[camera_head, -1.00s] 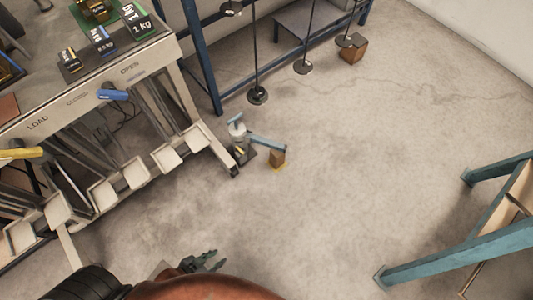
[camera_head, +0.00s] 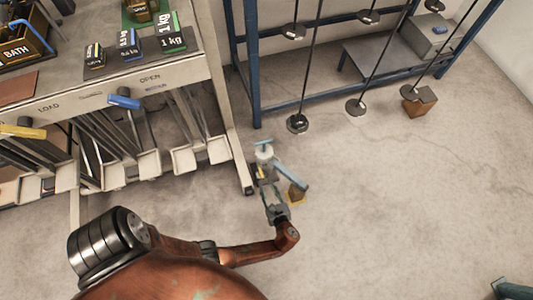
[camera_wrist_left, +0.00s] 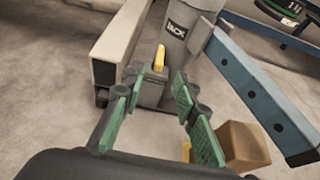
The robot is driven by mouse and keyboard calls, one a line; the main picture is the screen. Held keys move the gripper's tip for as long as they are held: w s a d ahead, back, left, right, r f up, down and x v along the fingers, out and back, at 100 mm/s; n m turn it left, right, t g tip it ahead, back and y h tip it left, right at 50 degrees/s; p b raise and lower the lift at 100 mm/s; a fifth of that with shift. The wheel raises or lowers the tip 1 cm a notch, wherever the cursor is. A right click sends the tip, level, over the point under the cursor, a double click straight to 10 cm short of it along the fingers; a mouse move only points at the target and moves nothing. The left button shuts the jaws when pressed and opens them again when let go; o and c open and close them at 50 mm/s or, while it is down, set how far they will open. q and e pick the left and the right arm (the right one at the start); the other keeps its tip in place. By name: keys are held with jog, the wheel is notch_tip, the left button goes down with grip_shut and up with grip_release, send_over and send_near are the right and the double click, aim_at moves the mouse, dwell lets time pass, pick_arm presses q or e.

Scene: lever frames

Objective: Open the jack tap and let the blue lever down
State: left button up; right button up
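The grey jack (camera_head: 264,155) stands on the floor beside the bench leg. Its label shows in the left wrist view (camera_wrist_left: 177,28). The yellow tap (camera_wrist_left: 160,58) sticks up at the front of the jack. The blue lever (camera_head: 291,174) slopes out to the right of the jack, above a wooden block; it is large in the left wrist view (camera_wrist_left: 262,95). My left gripper (camera_head: 267,192) is at the jack's near side. In the left wrist view my left gripper (camera_wrist_left: 158,80) is open, its green-padded fingers apart on either side of the tap's line. Contact cannot be told. My right gripper is out of view.
The wooden block (camera_head: 297,192) stands on a yellow mark by the lever's outer end. A bench (camera_head: 170,84) with weights, a blue handle (camera_head: 124,102) and a yellow handle is at left. A blue rack (camera_head: 250,85) stands behind.

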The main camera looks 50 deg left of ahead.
aim_at(263, 176)
pick_arm(q)
jog(key=b+x, duration=0.3)
jog(key=x, duration=0.3)
jog(key=shift+a+f, duration=0.25)
jog(key=shift+f, duration=0.05)
jog(key=shift+w+a, duration=0.25)
jog(key=shift+a, duration=0.15)
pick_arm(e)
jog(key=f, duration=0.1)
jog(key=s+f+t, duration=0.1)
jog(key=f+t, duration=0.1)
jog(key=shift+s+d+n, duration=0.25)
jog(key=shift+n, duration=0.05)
pick_arm(q)
jog(key=shift+c, duration=0.6)
grip_shut()
